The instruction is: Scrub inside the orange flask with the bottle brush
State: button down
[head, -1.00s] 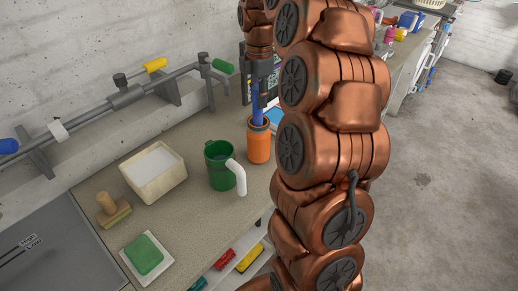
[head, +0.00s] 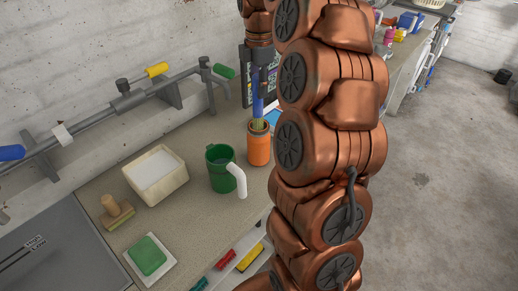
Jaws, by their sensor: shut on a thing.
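The orange flask (head: 258,148) stands upright on the counter, just right of a green mug. The bottle brush has a blue handle (head: 257,105) and pale bristles (head: 258,125) that show at the flask's mouth. The lower end of the brush is hidden inside the flask. My gripper (head: 257,80) is above the flask, shut on the upper part of the blue handle, with the brush roughly upright. My copper arm hides part of the gripper's right side.
A green mug (head: 220,170) with a white handle stands close left of the flask. A cream tub (head: 156,175), a wooden-handled brush (head: 115,212) and a green sponge (head: 147,255) on a white dish lie further left. A rail with valves (head: 130,98) runs along the wall behind.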

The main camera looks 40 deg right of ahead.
aim_at(259, 101)
jog(key=shift+r, duration=0.6)
jog(key=shift+f, duration=0.1)
jog(key=shift+f+b, duration=1)
jog(key=shift+f, duration=1.9)
